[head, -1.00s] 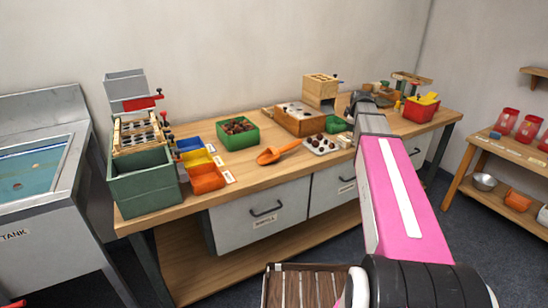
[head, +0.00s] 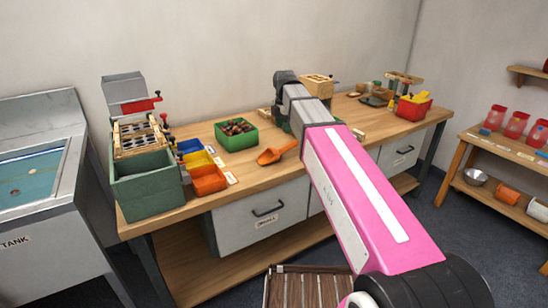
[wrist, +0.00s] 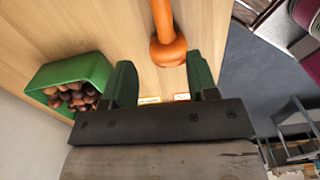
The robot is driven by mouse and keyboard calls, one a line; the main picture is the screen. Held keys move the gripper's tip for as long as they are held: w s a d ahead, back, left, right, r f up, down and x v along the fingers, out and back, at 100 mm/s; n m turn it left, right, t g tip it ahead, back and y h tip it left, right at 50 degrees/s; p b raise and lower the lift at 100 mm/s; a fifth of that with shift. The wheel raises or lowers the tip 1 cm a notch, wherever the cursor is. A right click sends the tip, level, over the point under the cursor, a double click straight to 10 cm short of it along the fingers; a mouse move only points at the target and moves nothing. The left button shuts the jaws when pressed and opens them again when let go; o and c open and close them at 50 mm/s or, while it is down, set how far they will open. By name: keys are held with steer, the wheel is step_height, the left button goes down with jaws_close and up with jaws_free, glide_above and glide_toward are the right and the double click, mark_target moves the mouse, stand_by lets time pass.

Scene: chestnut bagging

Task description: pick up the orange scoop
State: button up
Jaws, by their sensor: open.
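The orange scoop (head: 275,155) lies on the wooden bench, its bowl to the left and its handle to the upper right. In the wrist view the scoop (wrist: 168,50) shows near the top centre, its handle running out of the top edge. My gripper (wrist: 162,78) is open, its two green fingers apart with nothing held between them. The scoop lies beyond the fingertips in that view, apart from them. In the head view the wrist is above the bench, to the upper right of the scoop; I cannot make out the fingers clearly there.
A green bin (head: 219,137) of chestnuts stands close behind the scoop, and to the left of the fingers in the wrist view (wrist: 108,66). Blue, yellow and orange bins (head: 208,185) and a large green crate (head: 148,210) stand left. The bench's front edge is near the scoop.

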mark_target(285, 147)
step_height(285, 147, down, 5)
steer(key=shift+s+d+f, duration=0.1)
steer(key=shift+d+f, duration=0.05)
steer(key=shift+f, duration=1.2)
steer(key=shift+s+d+f, duration=0.1)
steer(key=shift+f, duration=1.25)
jaws_close()
